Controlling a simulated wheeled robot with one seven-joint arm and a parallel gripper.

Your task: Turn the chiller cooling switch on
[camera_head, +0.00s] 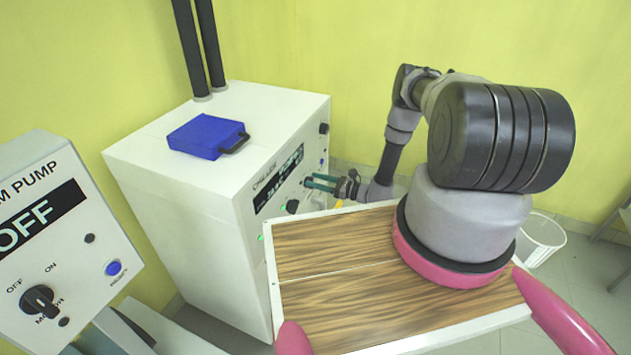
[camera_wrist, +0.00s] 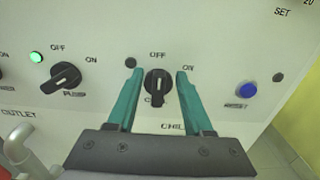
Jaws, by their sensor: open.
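The chiller (camera_head: 196,187) is a white box with its control panel facing right in the head view. In the wrist view the cooling switch (camera_wrist: 158,85) is a black rotary knob with OFF above it and ON to its upper right. Its pointer stands upright, toward OFF, and the dark lamp (camera_wrist: 130,62) at its upper left is unlit. My gripper (camera_wrist: 158,80) is open, its two green fingers on either side of the knob, apart from it as far as I can tell. In the head view my gripper (camera_head: 308,182) is at the panel.
A second knob (camera_wrist: 66,76) on the left has a lit green lamp (camera_wrist: 37,57) and points toward ON. A blue button (camera_wrist: 247,90) is to the right. A blue case (camera_head: 207,137) lies on the chiller. The vacuum pump panel (camera_head: 62,238) stands at left, reading OFF.

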